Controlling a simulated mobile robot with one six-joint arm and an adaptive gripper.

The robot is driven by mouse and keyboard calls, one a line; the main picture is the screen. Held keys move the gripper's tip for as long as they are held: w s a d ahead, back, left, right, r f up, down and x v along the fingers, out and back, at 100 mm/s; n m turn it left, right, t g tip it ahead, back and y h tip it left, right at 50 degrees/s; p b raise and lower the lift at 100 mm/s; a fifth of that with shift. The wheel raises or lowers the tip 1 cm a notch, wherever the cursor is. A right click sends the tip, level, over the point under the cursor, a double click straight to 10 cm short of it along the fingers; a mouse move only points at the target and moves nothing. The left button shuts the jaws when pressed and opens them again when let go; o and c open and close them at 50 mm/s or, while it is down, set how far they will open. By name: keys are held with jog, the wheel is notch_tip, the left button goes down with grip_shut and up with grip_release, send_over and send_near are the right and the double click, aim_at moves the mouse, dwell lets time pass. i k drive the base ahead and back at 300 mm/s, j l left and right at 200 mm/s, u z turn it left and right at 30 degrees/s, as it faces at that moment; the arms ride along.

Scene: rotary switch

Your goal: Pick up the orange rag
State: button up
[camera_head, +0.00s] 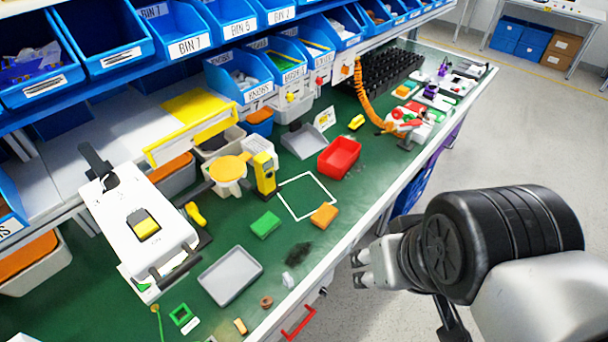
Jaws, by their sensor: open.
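A small orange block-like piece (324,215), the likeliest match for the orange rag, lies on the green tabletop. It sits at the near right corner of a white square outline (291,205), close to the table's front edge. My gripper (358,268) is open and empty. It is to the lower right of the orange piece and apart from it, beside the table's front edge, with the floor behind it in the picture.
A green block (265,225) lies left of the orange piece, and a dark patch (298,254) lies below it. A red bin (340,157), a grey tray (230,276) and a yellow device (264,174) stand nearby. Blue bins (175,28) hang above the back.

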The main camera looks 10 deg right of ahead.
aim_at(326, 214)
jog(key=i+l+z, duration=0.25)
jog(key=i+l, duration=0.55)
